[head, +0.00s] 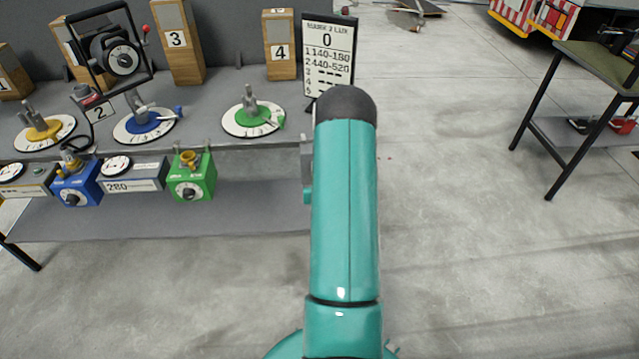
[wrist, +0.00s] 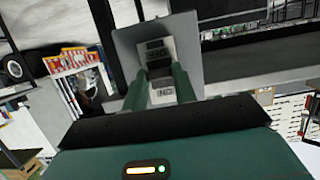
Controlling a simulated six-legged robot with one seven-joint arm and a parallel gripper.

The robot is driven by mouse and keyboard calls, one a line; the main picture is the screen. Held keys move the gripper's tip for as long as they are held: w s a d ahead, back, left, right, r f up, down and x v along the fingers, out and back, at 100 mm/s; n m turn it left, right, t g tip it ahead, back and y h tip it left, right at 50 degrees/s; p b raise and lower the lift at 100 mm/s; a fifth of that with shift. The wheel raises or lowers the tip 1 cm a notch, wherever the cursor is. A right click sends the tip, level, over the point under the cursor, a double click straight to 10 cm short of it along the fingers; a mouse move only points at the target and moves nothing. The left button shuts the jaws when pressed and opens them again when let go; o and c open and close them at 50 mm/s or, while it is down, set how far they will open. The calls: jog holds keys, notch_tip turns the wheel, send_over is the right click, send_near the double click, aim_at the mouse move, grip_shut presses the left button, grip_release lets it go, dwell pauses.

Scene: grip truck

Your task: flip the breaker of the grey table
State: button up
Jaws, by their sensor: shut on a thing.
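The grey table (head: 205,101) stands on the left in the head view. My teal arm crosses in front of its right end and hides my gripper there. In the wrist view, a grey breaker box (wrist: 126,42) with a pale labelled plate faces my gripper (wrist: 160,78). The two green fingers are shut on the dark breaker lever (wrist: 158,63) in the middle of that plate. The fingers partly cover the lever, so I cannot tell which position it is in.
The table carries numbered wooden blocks (head: 178,42), round dials (head: 252,118), and coloured boxes (head: 191,176) along its front edge. A number board (head: 328,55) stands at its right end. Another table (head: 592,68) is at the far right. The concrete floor (head: 455,200) between is clear.

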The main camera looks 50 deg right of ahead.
jog(key=shift+w+d+r+g+y, duration=0.1)
jog(key=shift+r+g+y, duration=0.6)
jog(key=shift+g+y, duration=0.45)
jog(key=o, duration=1)
jog(key=shift+c, duration=0.2)
jog(key=v, duration=1.3)
jog(key=shift+s+r, duration=0.25)
jog(key=shift+r, duration=0.05)
